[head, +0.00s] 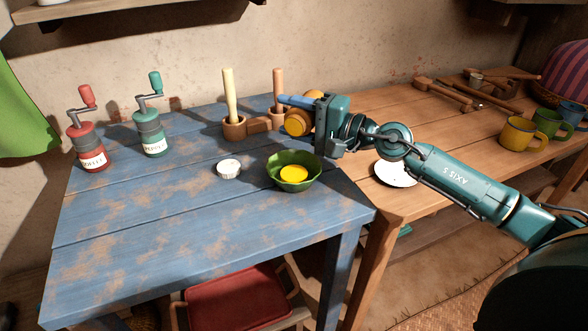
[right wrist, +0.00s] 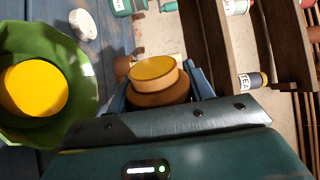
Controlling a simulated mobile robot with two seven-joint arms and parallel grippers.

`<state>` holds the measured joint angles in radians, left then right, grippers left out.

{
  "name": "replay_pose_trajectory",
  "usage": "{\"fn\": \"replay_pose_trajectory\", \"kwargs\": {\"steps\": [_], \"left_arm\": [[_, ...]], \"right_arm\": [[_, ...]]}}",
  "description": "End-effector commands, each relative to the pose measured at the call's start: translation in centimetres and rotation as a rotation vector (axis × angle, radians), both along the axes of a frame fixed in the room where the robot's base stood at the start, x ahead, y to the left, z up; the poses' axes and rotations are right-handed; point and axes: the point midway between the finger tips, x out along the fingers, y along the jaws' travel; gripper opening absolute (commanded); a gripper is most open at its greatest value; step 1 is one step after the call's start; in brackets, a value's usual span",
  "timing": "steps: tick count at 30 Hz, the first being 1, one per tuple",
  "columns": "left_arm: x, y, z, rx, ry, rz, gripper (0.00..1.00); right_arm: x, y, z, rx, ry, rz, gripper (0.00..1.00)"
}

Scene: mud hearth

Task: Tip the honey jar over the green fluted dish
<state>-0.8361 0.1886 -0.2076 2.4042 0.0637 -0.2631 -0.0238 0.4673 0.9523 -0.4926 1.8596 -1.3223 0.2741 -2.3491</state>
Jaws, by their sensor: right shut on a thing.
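The honey jar (head: 297,124) is brown with a round yellow top. My right gripper (head: 298,109) is shut on it, and the jar also shows between the fingers in the right wrist view (right wrist: 156,74). It is held tilted well over, behind and above the green fluted dish, with its yellow face toward the left front. The green fluted dish (head: 275,182) stands upright near the right front of the blue table, with a round yellow patch inside. It also shows at the left of the right wrist view (right wrist: 83,62). No falling stream is visible. My left gripper is out of view.
A small white ribbed cup (head: 229,169) stands left of the dish. Red (head: 90,145) and teal (head: 151,133) grinders stand at the left. Wooden posts (head: 230,100) stand behind. A white plate (head: 396,173) and mugs (head: 520,133) are on the brown table. The blue table's front left is clear.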

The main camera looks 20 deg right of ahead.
Motion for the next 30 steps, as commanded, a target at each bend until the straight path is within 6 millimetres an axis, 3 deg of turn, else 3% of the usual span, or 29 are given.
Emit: {"fn": "replay_pose_trajectory", "kwargs": {"steps": [1,3,11,18,25,30], "left_arm": [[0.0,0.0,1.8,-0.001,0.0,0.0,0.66],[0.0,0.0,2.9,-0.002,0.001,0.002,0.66],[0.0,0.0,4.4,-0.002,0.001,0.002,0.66],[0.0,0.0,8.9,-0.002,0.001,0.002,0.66],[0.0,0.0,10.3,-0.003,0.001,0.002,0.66],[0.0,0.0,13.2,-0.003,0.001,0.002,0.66]], "right_arm": [[0.0,0.0,1.3,0.08,0.07,-0.001,0.26],[0.0,0.0,1.7,0.194,0.17,-0.001,0.26],[0.0,0.0,1.9,0.412,0.36,-0.001,0.26],[0.0,0.0,3.8,0.783,0.687,-0.002,0.26],[0.0,0.0,4.0,0.967,0.849,0.0,0.26],[0.0,0.0,5.6,1.133,0.995,-0.001,0.26]]}}
